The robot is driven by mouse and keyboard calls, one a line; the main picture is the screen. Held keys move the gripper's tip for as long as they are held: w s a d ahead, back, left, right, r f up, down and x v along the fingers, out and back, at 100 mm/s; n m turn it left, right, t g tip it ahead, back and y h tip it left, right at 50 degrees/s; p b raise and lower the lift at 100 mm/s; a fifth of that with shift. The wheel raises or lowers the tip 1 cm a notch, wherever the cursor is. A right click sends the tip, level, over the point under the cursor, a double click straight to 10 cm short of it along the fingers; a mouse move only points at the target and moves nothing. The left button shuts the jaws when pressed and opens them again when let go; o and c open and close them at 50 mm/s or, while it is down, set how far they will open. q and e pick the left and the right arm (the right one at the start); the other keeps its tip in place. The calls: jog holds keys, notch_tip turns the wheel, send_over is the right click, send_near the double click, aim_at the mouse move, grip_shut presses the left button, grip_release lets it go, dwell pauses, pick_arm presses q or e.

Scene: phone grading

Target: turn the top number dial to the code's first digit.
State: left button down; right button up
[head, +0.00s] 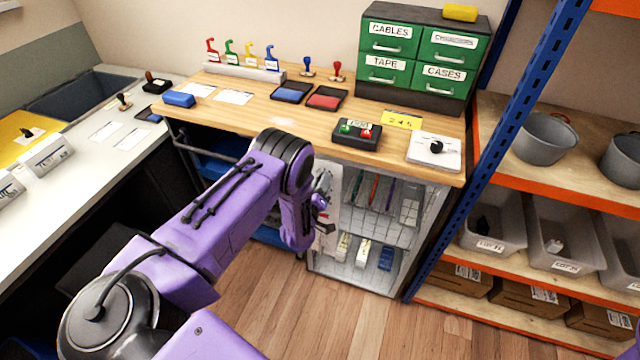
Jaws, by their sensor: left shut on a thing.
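My left gripper (321,208) is at a pale upright panel (329,182) below the front edge of the wooden bench. Its jaws are shut on a small dark dial there, which I take as the top number dial; the fingers mostly hide it and its digit is not readable. Another dark part shows just below the gripper on the panel. A yellow note (402,119) with handwritten digits lies on the bench top; the digits are too small to read surely. My right gripper is not in view.
The wooden bench (262,108) holds a dark box with red and green buttons (357,133), a white box with a black knob (435,151) and green drawers (425,52). A wire-front cabinet (375,225) is right of my gripper. A blue shelf post (500,130) stands farther right.

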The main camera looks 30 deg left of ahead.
pick_arm(q)
jog(key=shift+m+b, duration=1.8)
jog(key=shift+m, duration=1.9)
jog(key=c, duration=0.9)
grip_release()
jog(key=shift+o, duration=0.2)
jog(key=b+v, duration=0.2)
jog(key=v, duration=0.8)
jog(key=shift+s, duration=0.3)
jog(key=shift+d+f, duration=0.1)
jog(key=shift+f, duration=0.1)
